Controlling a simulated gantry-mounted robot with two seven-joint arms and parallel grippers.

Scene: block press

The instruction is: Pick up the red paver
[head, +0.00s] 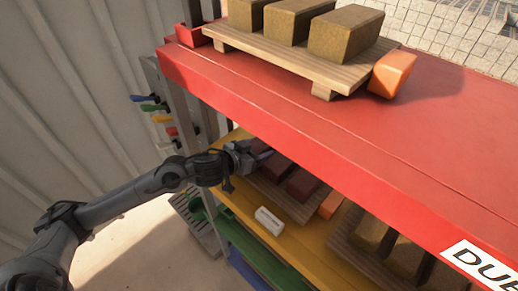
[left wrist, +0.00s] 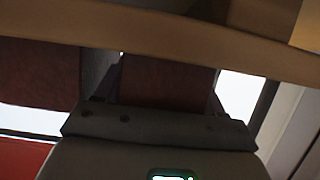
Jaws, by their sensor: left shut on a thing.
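My left gripper (head: 256,157) reaches in from the left under the red top shelf and is shut on a red paver (head: 277,167) at the left end of a wooden pallet (head: 290,203). In the left wrist view the red-brown face of the held paver (left wrist: 165,80) shows dark between the two fingers. Another red paver (head: 303,184) sits to its right on the pallet. A red-brown block also fills the left of the wrist view (left wrist: 40,75). Shadow and the top shelf hide part of the held paver; I cannot tell whether it is clear of the pallet. My right gripper is not in view.
The red top shelf (head: 230,85) overhangs closely and carries a pallet of tan blocks (head: 345,35) and an orange block (head: 391,73). On the yellow shelf (head: 240,200) are a white block (head: 269,220), an orange block (head: 331,204) and another loaded pallet at right.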

